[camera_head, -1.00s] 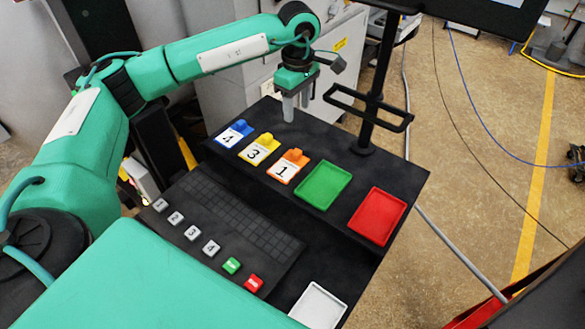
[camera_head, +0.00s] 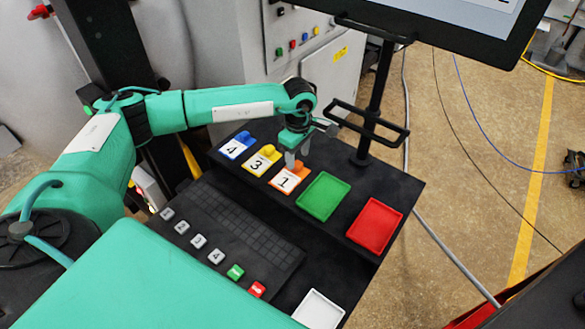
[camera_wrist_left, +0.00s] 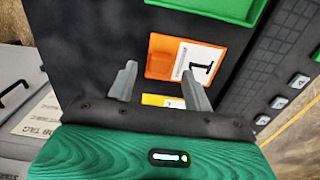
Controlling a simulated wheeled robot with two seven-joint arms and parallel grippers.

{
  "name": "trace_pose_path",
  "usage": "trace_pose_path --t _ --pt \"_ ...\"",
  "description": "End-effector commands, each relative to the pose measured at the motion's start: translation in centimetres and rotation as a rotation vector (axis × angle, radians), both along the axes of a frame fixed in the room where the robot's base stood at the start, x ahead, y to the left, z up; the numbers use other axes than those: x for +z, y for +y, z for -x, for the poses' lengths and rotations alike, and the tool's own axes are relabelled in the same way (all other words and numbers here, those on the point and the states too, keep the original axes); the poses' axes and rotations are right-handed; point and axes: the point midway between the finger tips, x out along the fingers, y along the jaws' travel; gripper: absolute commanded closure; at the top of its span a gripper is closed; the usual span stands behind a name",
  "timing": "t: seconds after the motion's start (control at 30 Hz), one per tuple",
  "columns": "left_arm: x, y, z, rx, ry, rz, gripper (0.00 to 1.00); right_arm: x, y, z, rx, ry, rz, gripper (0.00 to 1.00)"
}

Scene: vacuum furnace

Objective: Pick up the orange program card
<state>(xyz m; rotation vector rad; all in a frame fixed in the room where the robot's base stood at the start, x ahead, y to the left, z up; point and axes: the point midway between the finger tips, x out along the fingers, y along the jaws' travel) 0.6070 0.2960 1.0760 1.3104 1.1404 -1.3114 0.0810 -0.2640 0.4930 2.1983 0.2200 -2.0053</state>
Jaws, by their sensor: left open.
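The orange program card (camera_head: 287,178), marked 1, lies on the black console shelf, right of the yellow card (camera_head: 260,160) marked 3 and the blue card (camera_head: 237,146) marked 4. My left gripper (camera_head: 297,163) is open and empty, just above the far end of the orange card, by its raised orange tab. In the left wrist view the orange card (camera_wrist_left: 184,60) is ahead of the open fingers (camera_wrist_left: 158,86), and a bit of the yellow card (camera_wrist_left: 160,100) shows between them. My right gripper is not in view.
A green tray (camera_head: 323,196) and a red tray (camera_head: 374,223) sit right of the cards. A black monitor stand (camera_head: 368,110) rises behind them. The keypad (camera_head: 235,225) with several buttons and a white tray (camera_head: 318,311) are nearer.

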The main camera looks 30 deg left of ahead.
Motion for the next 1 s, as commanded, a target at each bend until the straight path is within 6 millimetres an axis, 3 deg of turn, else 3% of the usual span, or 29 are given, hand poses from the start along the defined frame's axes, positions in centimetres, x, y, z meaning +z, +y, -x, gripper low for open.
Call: trace_pose_path --t 0.03,0.13,0.47,0.5,0.73,1.0 --pt "-0.1 0.0 0.1 0.0 0.003 -0.001 0.49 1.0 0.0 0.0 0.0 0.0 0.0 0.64" --pt "-1.5 0.0 0.1 0.002 0.003 0.0 0.49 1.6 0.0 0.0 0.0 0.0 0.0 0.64" --pt "-2.7 0.0 0.0 0.0 0.0 -0.001 0.49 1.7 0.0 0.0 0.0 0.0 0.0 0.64" --pt "-2.6 0.0 0.0 0.0 0.0 -0.001 0.51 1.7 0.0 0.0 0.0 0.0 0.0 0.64" --pt "-2.6 0.0 0.0 0.0 -0.001 0.0 0.96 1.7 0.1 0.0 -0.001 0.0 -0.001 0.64" --pt "-2.6 0.0 0.0 0.0 -0.001 0.0 0.97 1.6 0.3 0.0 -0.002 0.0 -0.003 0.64"
